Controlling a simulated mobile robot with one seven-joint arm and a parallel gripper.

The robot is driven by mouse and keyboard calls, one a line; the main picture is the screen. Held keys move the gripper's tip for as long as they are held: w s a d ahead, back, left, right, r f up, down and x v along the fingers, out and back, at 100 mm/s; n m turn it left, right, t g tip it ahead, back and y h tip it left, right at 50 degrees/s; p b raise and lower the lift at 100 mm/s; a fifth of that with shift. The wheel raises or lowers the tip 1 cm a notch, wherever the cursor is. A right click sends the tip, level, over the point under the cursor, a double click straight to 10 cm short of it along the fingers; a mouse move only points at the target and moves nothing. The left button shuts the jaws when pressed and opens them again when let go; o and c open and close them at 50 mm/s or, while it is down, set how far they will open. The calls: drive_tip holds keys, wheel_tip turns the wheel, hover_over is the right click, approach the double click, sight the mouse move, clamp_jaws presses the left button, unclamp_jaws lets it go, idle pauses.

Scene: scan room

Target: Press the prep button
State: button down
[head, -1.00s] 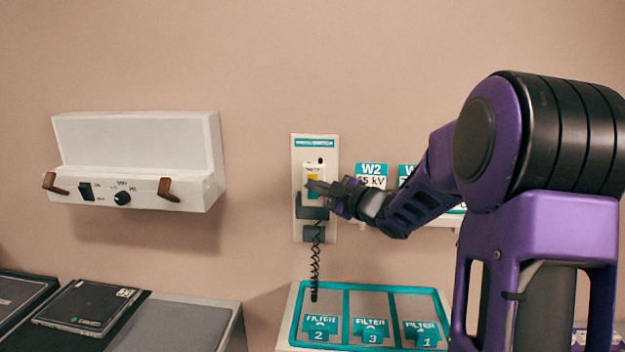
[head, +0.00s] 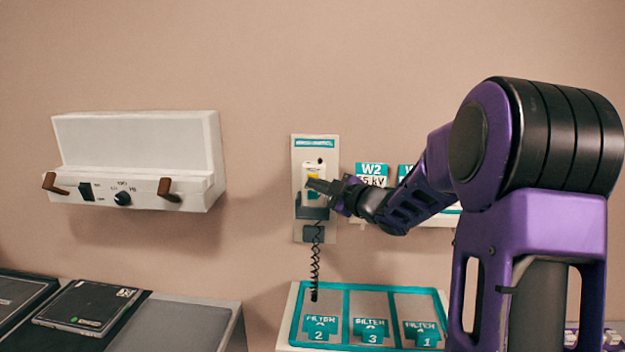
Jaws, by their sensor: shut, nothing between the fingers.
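The hand switch (head: 309,167) is a small white unit on a pale wall plate (head: 328,150) with a teal label at its top. A yellow button (head: 313,177) shows on its front, partly hidden by my fingertips. My gripper (head: 312,185) is shut and empty, its tips over the lower part of the yellow button. I cannot tell whether the tips touch it. A coiled black cord (head: 315,262) hangs below the switch. No lettering on the button is readable.
A white wall box (head: 140,160) with a knob and brown hooks is at left. A teal-edged tray (head: 347,300) with several filter slots stands below the plate. W2 card (head: 371,170) is right of the plate, near my arm. A dark cassette (head: 88,305) lies lower left.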

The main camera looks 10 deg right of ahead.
drive_tip(key=shift+w+d, duration=0.1)
drive_tip(key=shift+w, duration=0.15)
drive_tip(key=shift+s, duration=0.2)
idle(0.4)
drive_tip(key=shift+s+a+b, duration=0.3)
drive_tip(key=shift+s, duration=0.4)
drive_tip(key=shift+s+a+b, duration=0.2)
drive_tip(key=shift+s+a, duration=0.05)
drive_tip(key=shift+s, duration=0.55)
drive_tip(key=shift+s+a+b, duration=0.25)
drive_tip(key=shift+s+a, duration=0.05)
drive_tip(key=shift+s, duration=0.5)
drive_tip(key=shift+s+a+b, duration=0.2)
drive_tip(key=shift+s+a, duration=0.05)
drive_tip(key=shift+s, duration=0.55)
drive_tip(key=shift+f, duration=0.1)
